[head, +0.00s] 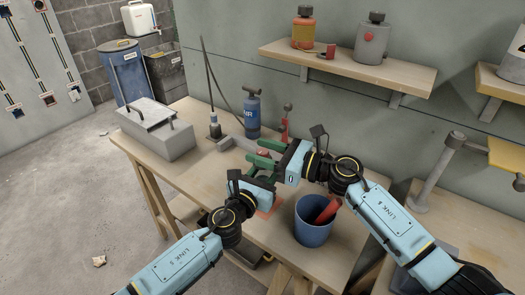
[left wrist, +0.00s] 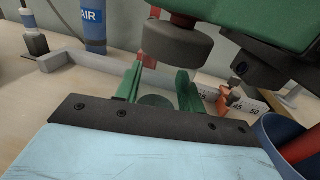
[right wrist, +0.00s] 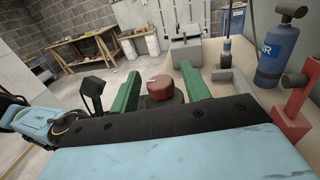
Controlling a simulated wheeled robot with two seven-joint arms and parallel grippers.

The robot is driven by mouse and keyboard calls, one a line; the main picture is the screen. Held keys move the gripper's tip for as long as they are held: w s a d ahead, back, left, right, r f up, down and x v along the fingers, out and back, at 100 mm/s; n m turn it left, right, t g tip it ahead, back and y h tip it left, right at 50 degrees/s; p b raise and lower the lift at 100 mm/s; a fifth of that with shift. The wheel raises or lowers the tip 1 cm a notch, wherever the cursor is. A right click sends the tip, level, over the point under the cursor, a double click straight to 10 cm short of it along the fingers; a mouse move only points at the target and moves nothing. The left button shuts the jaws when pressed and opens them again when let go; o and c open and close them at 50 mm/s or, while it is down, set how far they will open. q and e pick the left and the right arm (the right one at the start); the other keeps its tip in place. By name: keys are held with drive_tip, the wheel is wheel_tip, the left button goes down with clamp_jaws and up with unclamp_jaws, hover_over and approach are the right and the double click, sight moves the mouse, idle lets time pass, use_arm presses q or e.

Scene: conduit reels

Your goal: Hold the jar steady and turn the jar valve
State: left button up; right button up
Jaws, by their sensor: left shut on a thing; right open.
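The jar's red round valve knob (right wrist: 160,88) sits on top of a dark grey body in the right wrist view, between the two green fingers of my right gripper (right wrist: 162,72). A gap shows on each side of the knob, so the right gripper is open around it. In the head view a little of the knob (head: 263,154) shows between those fingers. My left gripper (left wrist: 158,78) is shut on the jar, lower than the right one. In the left wrist view the jar's grey upper part (left wrist: 160,46) stands above its green fingers. Most of the jar is hidden.
A blue air pump (head: 252,115), a red stand (head: 285,125) and a grey toolbox (head: 157,128) are on the workbench (head: 208,185). A blue bucket (head: 311,228) with a red-handled thing stands near the right arm. A wall shelf (head: 345,68) hangs above.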

drive_tip(key=shift+a, duration=0.1)
drive_tip(key=c, duration=1)
drive_tip(key=shift+w, duration=0.1)
drive_tip(key=shift+g, duration=0.3)
drive_tip(key=shift+n+g+y, duration=0.7)
drive_tip(key=shift+n+g, duration=0.9)
drive_tip(key=shift+g, duration=0.5)
drive_tip(key=shift+f+n+g, duration=0.1)
drive_tip(key=shift+n+g, duration=1)
drive_tip(key=shift+g, duration=0.6)
drive_tip(key=shift+n+g, duration=0.3)
drive_tip(key=shift+g, duration=0.2)
drive_tip(key=o, duration=1)
